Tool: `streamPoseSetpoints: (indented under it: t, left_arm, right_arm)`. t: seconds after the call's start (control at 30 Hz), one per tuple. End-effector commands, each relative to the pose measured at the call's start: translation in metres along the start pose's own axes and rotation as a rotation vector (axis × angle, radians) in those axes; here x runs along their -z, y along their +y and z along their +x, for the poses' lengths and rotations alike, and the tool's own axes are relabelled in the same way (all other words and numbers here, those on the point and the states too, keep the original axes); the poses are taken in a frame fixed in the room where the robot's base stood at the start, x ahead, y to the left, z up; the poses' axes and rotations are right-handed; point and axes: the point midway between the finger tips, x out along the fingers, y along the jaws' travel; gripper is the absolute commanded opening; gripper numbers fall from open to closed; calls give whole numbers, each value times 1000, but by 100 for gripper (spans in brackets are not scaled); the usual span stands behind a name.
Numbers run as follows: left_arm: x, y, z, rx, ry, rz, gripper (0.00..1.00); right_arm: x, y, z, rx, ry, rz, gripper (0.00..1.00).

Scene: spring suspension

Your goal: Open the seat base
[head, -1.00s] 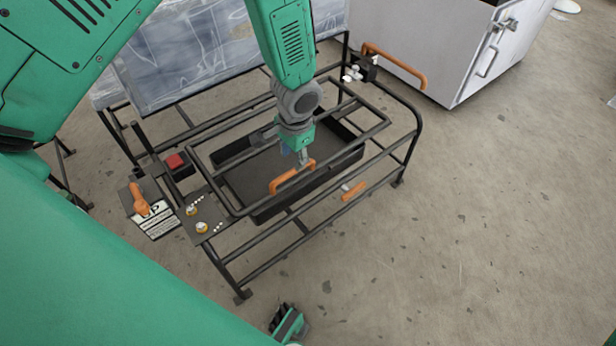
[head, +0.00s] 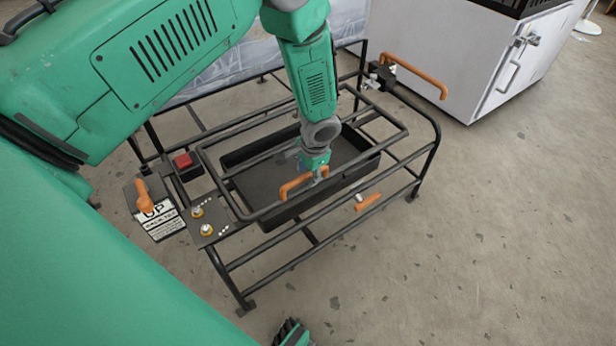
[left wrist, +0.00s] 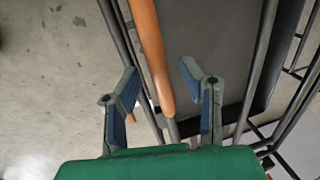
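The seat base is a black tube frame (head: 437,150) with an inner rectangular frame (head: 405,128) over a dark shallow pan (head: 262,190). An orange handle (head: 290,188) stands on the inner frame's front bar. My left gripper (head: 318,174) is at the right end of this handle, pointing down. In the left wrist view the left gripper (left wrist: 158,72) is open, and the orange handle (left wrist: 150,45) runs between its fingers; contact cannot be told. My right gripper (head: 292,332) shows only partly at the bottom edge, and its fingers are not clear.
A smaller orange handle (head: 368,202) sits on the front side. A long orange bar (head: 418,77) is at the back right. A white cabinet (head: 455,60) stands behind. The right floor is clear.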

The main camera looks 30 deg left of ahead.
Motion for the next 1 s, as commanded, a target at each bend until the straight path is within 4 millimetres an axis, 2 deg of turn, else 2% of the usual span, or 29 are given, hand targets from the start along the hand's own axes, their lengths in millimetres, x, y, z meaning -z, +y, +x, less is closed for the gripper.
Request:
streamPoseSetpoints:
  t: [0.33,0.37,0.4,0.47,0.77,0.87,1.0]
  left_arm:
    - [0,0,5,0,0,0,36]
    - [0,0,5,0,0,0,32]
    - [0,0,5,0,0,0,18]
    - [0,0,5,0,0,0,0]
    - [0,-1,0,-11,0,-1,0]
    - [0,-4,-10,-34,0,-4,0]
    - [0,-8,-32,-97,1,-8,0]
  right_arm:
    - [0,0,2,0,0,0,40]
    - [0,0,2,0,0,0,40]
    - [0,0,2,0,0,0,40]
    - [0,0,2,0,0,0,40]
    - [0,0,-3,0,0,0,40]
    - [0,0,-11,0,0,0,40]
    - [2,0,-31,0,0,0,40]
